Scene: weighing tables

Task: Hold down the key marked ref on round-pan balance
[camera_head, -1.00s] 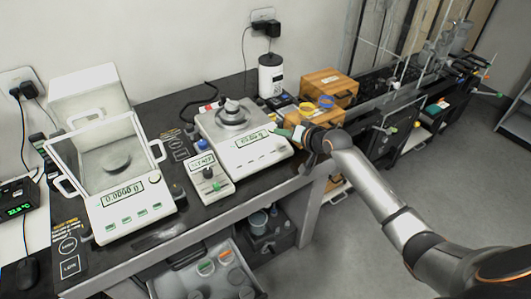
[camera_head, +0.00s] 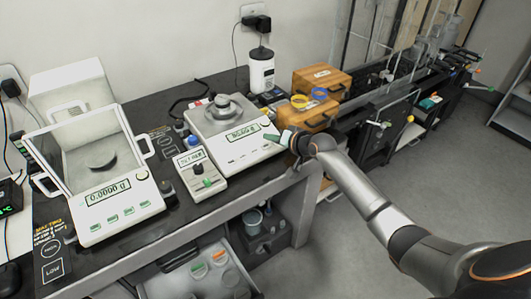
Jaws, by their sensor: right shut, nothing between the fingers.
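The white balance (camera_head: 211,130) in the middle of the bench has a round metal pan with a stacked metal weight (camera_head: 223,108) on it. Its lit display (camera_head: 243,132) is on the sloped front panel. My right gripper (camera_head: 272,138) is shut and empty, its greenish fingertips over the right end of that panel, just right of the display. I cannot tell whether the tips touch the panel. The key marked ref cannot be made out; the gripper covers that part of the panel. My left gripper is not in view.
Left of it stands a second balance (camera_head: 122,222) with a glass draft shield. A small control box (camera_head: 200,180) with knobs sits between them. Wooden boxes (camera_head: 322,79) and a white bottle (camera_head: 262,72) stand behind my right gripper. An open drawer (camera_head: 190,288) is below the bench.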

